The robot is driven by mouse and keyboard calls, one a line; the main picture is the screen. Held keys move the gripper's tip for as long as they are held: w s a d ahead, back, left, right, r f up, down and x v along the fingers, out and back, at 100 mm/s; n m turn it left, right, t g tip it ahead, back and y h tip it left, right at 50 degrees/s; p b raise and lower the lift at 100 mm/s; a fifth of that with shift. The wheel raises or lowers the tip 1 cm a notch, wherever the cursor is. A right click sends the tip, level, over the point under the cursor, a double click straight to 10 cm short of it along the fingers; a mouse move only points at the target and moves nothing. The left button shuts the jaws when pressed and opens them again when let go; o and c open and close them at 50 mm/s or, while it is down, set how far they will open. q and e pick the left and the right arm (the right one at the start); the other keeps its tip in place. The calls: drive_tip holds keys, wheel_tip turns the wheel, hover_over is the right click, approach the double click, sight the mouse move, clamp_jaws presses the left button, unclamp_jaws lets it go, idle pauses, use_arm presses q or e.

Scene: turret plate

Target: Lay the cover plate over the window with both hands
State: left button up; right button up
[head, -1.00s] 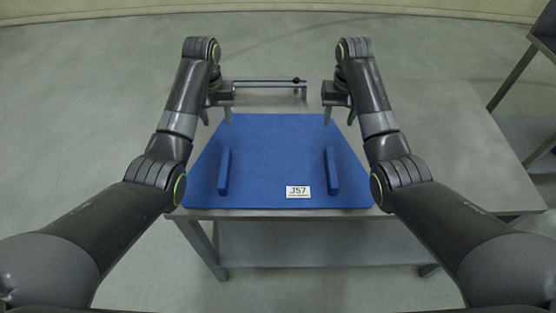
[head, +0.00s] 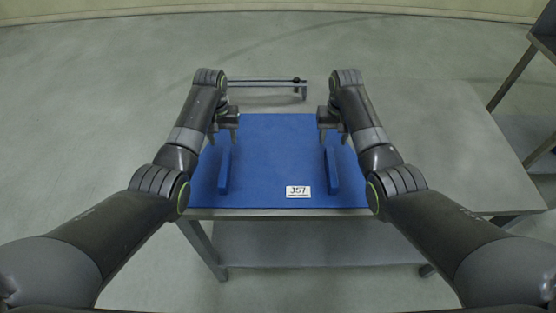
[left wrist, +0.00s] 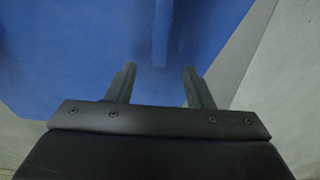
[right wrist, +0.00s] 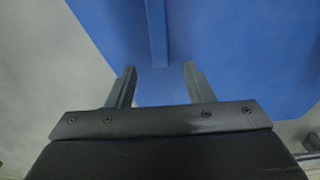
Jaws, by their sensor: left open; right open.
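The blue cover plate (head: 278,150) lies flat on the grey table, with a raised bar handle on its left (head: 224,171) and another on its right (head: 331,171). A white label reading J57 (head: 299,191) is at its near edge. My left gripper (head: 228,140) is open above the far end of the left handle. In the left wrist view that handle (left wrist: 160,40) lines up between the open fingers (left wrist: 160,85). My right gripper (head: 331,140) is open above the far end of the right handle. In the right wrist view its handle (right wrist: 156,35) lines up between the fingers (right wrist: 160,85). No window is identifiable.
The grey table (head: 440,140) has clear room to the right of the plate. A low grey rail with a dark knob (head: 297,80) stands beyond the plate's far edge. Another table or frame (head: 540,90) is at the far right.

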sight(226, 151)
use_arm(q)
wheel_tip(226, 151, down, 8)
drive_tip(key=shift+f, duration=0.15)
use_arm(e)
wheel_tip(226, 151, down, 8)
drive_tip(key=shift+f, duration=0.15)
use_arm(q)
clamp_jaws()
use_arm(e)
clamp_jaws()
idle(1.0)
